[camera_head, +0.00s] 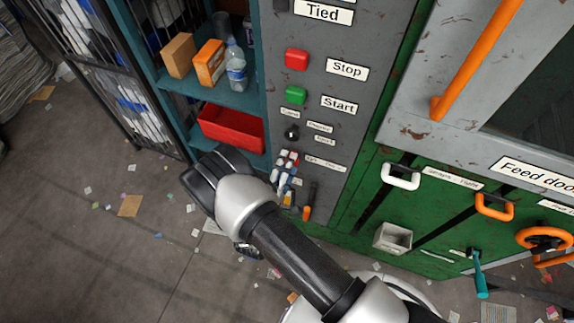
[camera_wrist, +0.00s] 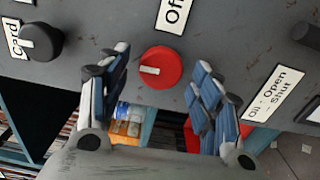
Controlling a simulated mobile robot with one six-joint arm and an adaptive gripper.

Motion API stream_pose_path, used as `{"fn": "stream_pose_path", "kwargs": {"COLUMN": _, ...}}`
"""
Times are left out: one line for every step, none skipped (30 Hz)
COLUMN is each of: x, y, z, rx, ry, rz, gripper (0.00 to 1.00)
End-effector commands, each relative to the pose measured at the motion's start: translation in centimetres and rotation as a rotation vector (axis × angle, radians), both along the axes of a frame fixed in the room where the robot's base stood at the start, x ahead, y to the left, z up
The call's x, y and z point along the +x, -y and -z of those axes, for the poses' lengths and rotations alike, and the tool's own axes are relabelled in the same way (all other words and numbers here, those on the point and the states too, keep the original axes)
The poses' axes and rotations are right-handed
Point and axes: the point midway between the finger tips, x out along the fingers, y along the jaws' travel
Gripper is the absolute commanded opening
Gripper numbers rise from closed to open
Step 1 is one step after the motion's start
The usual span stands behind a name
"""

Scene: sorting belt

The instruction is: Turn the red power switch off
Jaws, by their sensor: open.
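The red power switch (camera_wrist: 168,62) is a round red knob on the grey panel in the wrist view, with a short white mark on its left part. A label reading "Off", cut by the frame's top edge, sits just above it. My gripper (camera_wrist: 161,65) is open, with one blue-and-grey finger to the left of the knob and one to the right. Both fingers look apart from the knob. In the head view my gripper (camera_head: 285,172) is small, in front of the panel's lower part, and largely hides the switch there.
A black selector knob (camera_wrist: 40,42) is left of the switch, and another dark knob (camera_wrist: 306,34) is at the right. The head view shows the red Stop button (camera_head: 297,59), green Start button (camera_head: 295,95), a shelf with a red bin (camera_head: 231,128), and orange handles.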

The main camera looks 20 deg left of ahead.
Motion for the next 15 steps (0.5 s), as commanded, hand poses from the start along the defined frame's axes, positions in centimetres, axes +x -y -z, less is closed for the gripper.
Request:
{"fn": "stream_pose_path", "kwargs": {"x": 0.0, "y": 0.0, "z": 0.0, "rx": 0.0, "ry": 0.0, "rz": 0.0, "gripper": 0.59}}
{"fn": "stream_pose_path", "kwargs": {"x": 0.0, "y": 0.0, "z": 0.0, "rx": 0.0, "ry": 0.0, "rz": 0.0, "gripper": 0.59}}
{"fn": "stream_pose_path", "kwargs": {"x": -0.1, "y": 0.0, "z": 0.0, "rx": 0.0, "ry": 0.0, "rz": -0.001, "gripper": 0.59}}
{"fn": "stream_pose_path", "kwargs": {"x": -0.2, "y": -0.1, "z": 0.0, "rx": 0.0, "ry": 0.0, "rz": -0.001, "gripper": 0.59}}
{"fn": "stream_pose_path", "kwargs": {"x": -0.4, "y": -0.1, "z": 0.0, "rx": 0.0, "ry": 0.0, "rz": -0.001, "gripper": 0.59}}
{"fn": "stream_pose_path", "kwargs": {"x": -0.8, "y": -0.2, "z": 0.0, "rx": 0.0, "ry": -0.001, "rz": -0.002, "gripper": 0.59}}
{"fn": "stream_pose_path", "kwargs": {"x": -1.2, "y": -0.3, "z": 0.0, "rx": 0.0, "ry": -0.001, "rz": -0.004, "gripper": 0.59}}
{"fn": "stream_pose_path", "kwargs": {"x": -1.7, "y": -0.3, "z": 0.0, "rx": -0.001, "ry": -0.001, "rz": -0.005, "gripper": 0.59}}
{"fn": "stream_pose_path", "kwargs": {"x": -2.4, "y": -0.4, "z": 0.0, "rx": -0.002, "ry": -0.001, "rz": -0.006, "gripper": 0.59}}
{"fn": "stream_pose_path", "kwargs": {"x": -3.0, "y": -0.4, "z": 0.0, "rx": -0.003, "ry": -0.001, "rz": -0.006, "gripper": 0.59}}
{"fn": "stream_pose_path", "kwargs": {"x": -3.6, "y": -0.5, "z": 0.0, "rx": -0.002, "ry": 0.0, "rz": -0.008, "gripper": 0.59}}
{"fn": "stream_pose_path", "kwargs": {"x": -4.5, "y": -0.6, "z": 0.0, "rx": -0.001, "ry": -0.001, "rz": -0.008, "gripper": 0.59}}
{"fn": "stream_pose_path", "kwargs": {"x": -5.2, "y": -0.6, "z": 0.0, "rx": -0.002, "ry": -0.001, "rz": -0.008, "gripper": 0.59}}
{"fn": "stream_pose_path", "kwargs": {"x": -5.9, "y": -0.7, "z": 0.0, "rx": -0.002, "ry": -0.001, "rz": -0.009, "gripper": 0.59}}
{"fn": "stream_pose_path", "kwargs": {"x": -6.8, "y": -0.7, "z": 0.0, "rx": -0.002, "ry": -0.001, "rz": -0.008, "gripper": 0.59}}
